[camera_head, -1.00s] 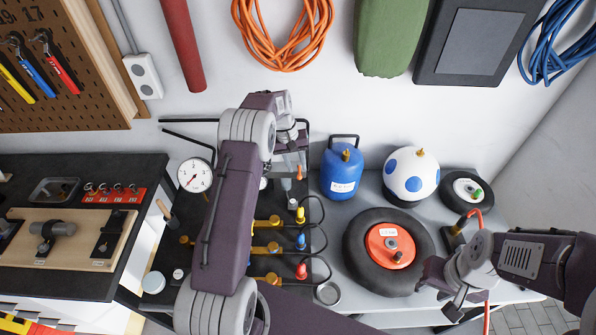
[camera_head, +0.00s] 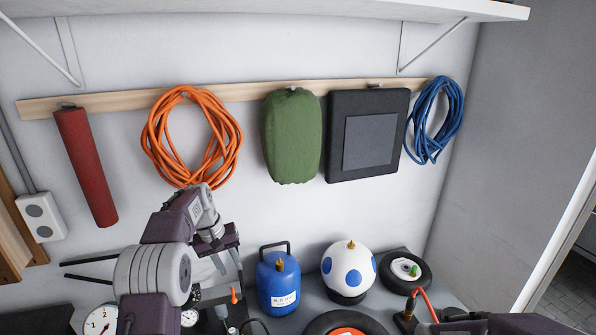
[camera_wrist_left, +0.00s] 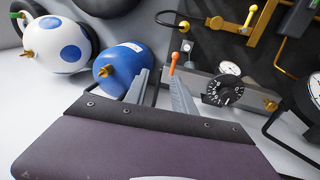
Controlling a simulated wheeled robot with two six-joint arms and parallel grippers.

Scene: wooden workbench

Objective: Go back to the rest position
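My left gripper (camera_head: 222,266) points down in front of the wall, over the back of the bench at the left of the blue gas bottle (camera_head: 279,282). In the left wrist view its two grey fingers (camera_wrist_left: 158,84) are apart with nothing between them, so it is open and empty. An orange-tipped lever (camera_wrist_left: 174,60) shows beyond the gap between the fingers. Only a dark part of my right arm shows at the bottom right corner of the head view. My right gripper is out of the picture.
A white ball-shaped tank with blue spots (camera_head: 348,272) and a small wheel (camera_head: 405,270) stand right of the bottle. A dial gauge (camera_head: 100,320) is at lower left. Orange hose (camera_head: 150,130), green bag (camera_head: 292,137) and black panel (camera_head: 335,150) hang on the wall.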

